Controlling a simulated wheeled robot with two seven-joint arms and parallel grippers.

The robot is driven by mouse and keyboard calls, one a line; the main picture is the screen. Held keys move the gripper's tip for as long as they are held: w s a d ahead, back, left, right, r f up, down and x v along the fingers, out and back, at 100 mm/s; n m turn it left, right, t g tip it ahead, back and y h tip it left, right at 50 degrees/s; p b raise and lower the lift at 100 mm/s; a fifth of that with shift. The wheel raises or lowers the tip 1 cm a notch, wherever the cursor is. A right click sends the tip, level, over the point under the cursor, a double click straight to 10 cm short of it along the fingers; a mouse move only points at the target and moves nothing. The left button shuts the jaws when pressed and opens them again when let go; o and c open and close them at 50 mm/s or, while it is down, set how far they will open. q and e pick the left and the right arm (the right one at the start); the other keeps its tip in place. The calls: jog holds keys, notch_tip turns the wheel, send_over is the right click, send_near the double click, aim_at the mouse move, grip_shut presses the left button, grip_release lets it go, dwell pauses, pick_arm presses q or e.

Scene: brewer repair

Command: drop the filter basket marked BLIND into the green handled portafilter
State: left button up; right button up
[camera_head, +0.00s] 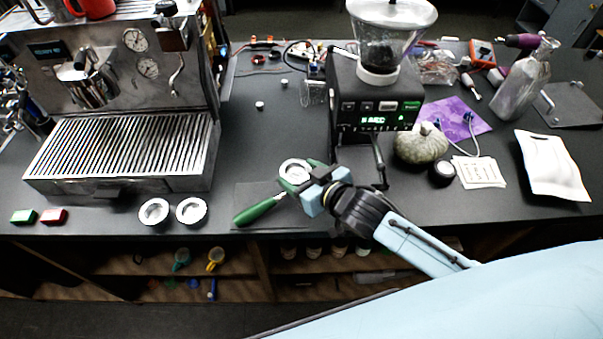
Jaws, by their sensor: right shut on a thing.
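The portafilter's green handle (256,211) points down-left on the counter; its head is mostly hidden by my right gripper and a round metal basket. My right gripper (297,174) is shut on this silver filter basket (293,171), at the head end of the portafilter. I cannot tell whether the basket is above the head or inside it, and no marking on it is readable. Two other round metal baskets, one on the left (153,211) and one on the right (191,210), sit near the counter's front edge. My left gripper is not in view.
An espresso machine with a drip tray (125,150) stands left. A grinder (372,100) stands just behind my right gripper. A green-grey gourd (420,143) and a white pouch (552,165) are to the right. Green and red blocks (53,216) lie front left.

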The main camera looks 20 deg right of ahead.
jog(key=shift+f+b, duration=0.85)
jog(key=shift+f, duration=0.85)
dwell(1.3)
jog(key=o, duration=1.3)
notch_tip(320, 180, up, 5)
jog(key=p, duration=0.5)
jog(key=shift+r+p, duration=1)
jog(key=shift+p, duration=0.05)
